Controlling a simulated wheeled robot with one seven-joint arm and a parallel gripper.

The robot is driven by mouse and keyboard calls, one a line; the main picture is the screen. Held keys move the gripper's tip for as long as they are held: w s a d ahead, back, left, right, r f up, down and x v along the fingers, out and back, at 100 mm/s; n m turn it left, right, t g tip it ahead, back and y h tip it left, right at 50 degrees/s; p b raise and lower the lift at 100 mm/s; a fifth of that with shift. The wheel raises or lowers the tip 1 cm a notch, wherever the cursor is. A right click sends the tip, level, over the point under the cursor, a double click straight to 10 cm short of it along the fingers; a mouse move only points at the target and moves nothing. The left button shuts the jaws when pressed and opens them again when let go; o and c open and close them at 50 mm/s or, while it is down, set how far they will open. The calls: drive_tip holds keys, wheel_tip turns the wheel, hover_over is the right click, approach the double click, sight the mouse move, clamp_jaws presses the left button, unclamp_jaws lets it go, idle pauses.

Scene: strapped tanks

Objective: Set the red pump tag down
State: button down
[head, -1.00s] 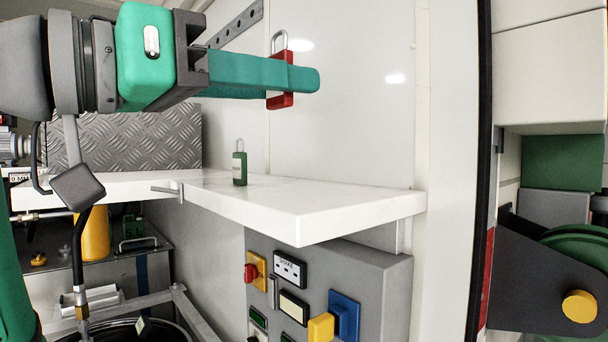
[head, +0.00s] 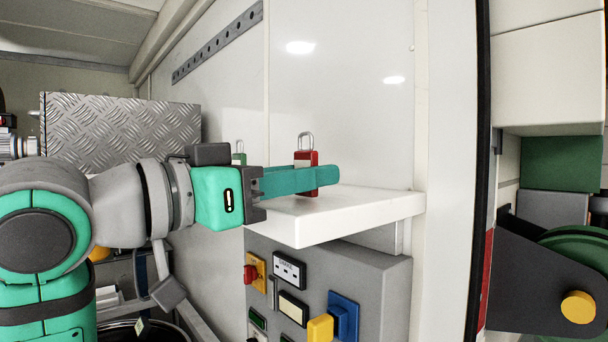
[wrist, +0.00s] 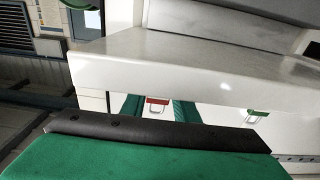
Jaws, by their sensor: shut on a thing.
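The red pump tag (head: 306,158), a small red block with a metal shackle on top, is upright between the fingers of my gripper (head: 318,178). In the wrist view the red tag (wrist: 157,101) shows between the two green fingertips, beyond the big pale shelf.
A green tag (head: 239,156) stands on the shelf behind my wrist, partly hidden. A tread-plate box (head: 120,130) is at the left. A grey panel with switches (head: 375,285) is below the shelf, and a white wall (head: 345,130) is behind it.

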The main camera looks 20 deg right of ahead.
drive_tip(key=shift+f, duration=0.1)
drive_tip(key=c, duration=1.4)
unclamp_jaws()
drive_tip(key=shift+s+a, duration=0.1)
drive_tip(key=shift+a, duration=0.2)
drive_tip(key=v, duration=1.1)
drive_tip(key=shift+a, duration=0.2)
